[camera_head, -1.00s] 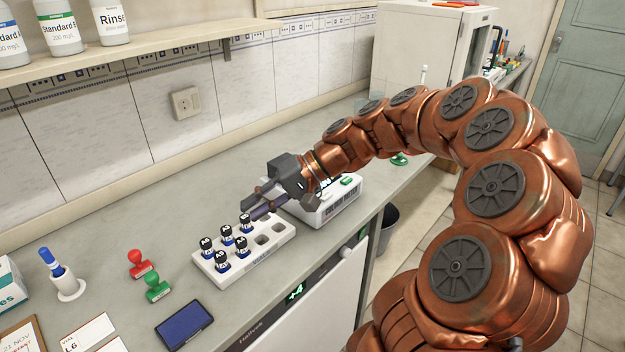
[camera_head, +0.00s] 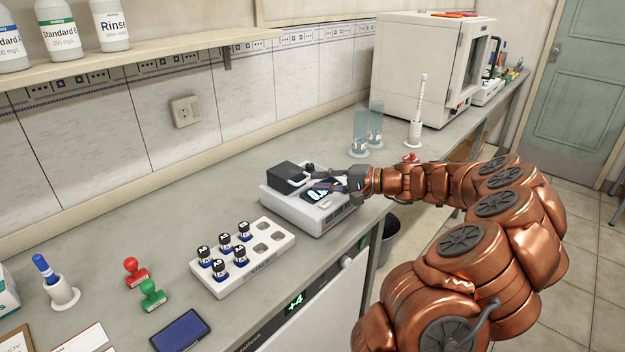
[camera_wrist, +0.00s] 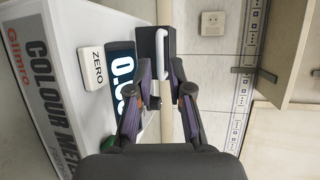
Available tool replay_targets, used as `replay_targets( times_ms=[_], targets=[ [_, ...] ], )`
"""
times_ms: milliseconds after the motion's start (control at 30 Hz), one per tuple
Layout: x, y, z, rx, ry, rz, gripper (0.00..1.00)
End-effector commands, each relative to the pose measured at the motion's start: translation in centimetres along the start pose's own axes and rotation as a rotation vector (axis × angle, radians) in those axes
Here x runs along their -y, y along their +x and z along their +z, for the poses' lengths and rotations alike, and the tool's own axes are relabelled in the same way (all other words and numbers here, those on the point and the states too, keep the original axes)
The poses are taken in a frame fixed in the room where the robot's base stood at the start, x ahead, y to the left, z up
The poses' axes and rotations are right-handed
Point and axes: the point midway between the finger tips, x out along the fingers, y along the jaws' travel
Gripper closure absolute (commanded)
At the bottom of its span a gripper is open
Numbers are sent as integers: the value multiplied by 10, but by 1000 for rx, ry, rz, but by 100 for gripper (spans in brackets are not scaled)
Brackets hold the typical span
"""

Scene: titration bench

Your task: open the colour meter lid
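The colour meter (camera_head: 309,214) is a white box on the bench with a dark display and a black lid block (camera_head: 284,176) at its left end. The lid looks down and has a light loop handle. In the wrist view the lid (camera_wrist: 146,46) lies just past my fingertips, with its white handle (camera_wrist: 164,50) in line with the space between them. My gripper (camera_head: 317,181) is over the meter's display, to the right of the lid. Its fingers (camera_wrist: 163,76) are apart with nothing between them; touch with the handle cannot be told.
A white rack (camera_head: 225,281) with several dark-capped vials stands in front of the meter. Red (camera_head: 136,270) and green (camera_head: 152,294) stamps are left of it. Clear cuvette-like pieces (camera_head: 360,130) and a white stand (camera_head: 416,125) are behind right. A shelf (camera_head: 140,53) hangs above.

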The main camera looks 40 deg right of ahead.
Motion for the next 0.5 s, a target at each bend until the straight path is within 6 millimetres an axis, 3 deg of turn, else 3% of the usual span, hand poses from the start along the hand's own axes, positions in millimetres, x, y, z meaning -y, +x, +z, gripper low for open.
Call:
replay_targets(
  times_ms=[200,500],
  targets=[
    [1,22,0,-1,-1,1,80],
    [0,28,-1,-2,-1,1,80]
  ],
)
